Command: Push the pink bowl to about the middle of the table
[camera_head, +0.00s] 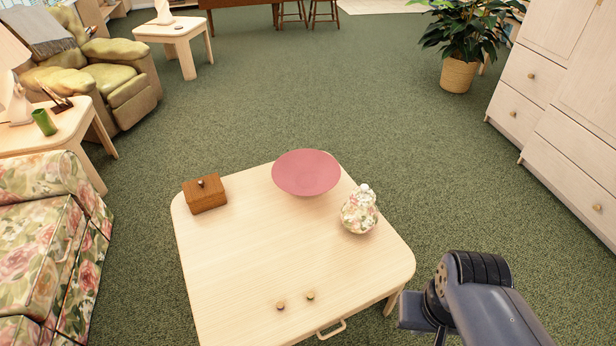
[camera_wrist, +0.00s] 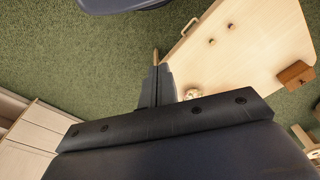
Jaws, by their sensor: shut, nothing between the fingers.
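The pink bowl (camera_head: 306,173) stands upright at the far edge of the pale wooden table (camera_head: 235,262), right of the table's centre line. It does not show in the wrist view, where my own gripper and wrist may hide it. The table also shows in the wrist view (camera_wrist: 250,60). My gripper (camera_wrist: 157,68) is shut and empty in the wrist view, apart from the bowl. In the head view my arm is at the lower right, beyond the table's right edge.
A floral lidded jar (camera_head: 360,210) stands just right of and nearer than the bowl. A brown wooden box (camera_head: 205,194) sits at the far left corner. Two small knobs (camera_head: 280,305) are near the front. The table's middle is clear. A floral sofa (camera_head: 45,240) stands left.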

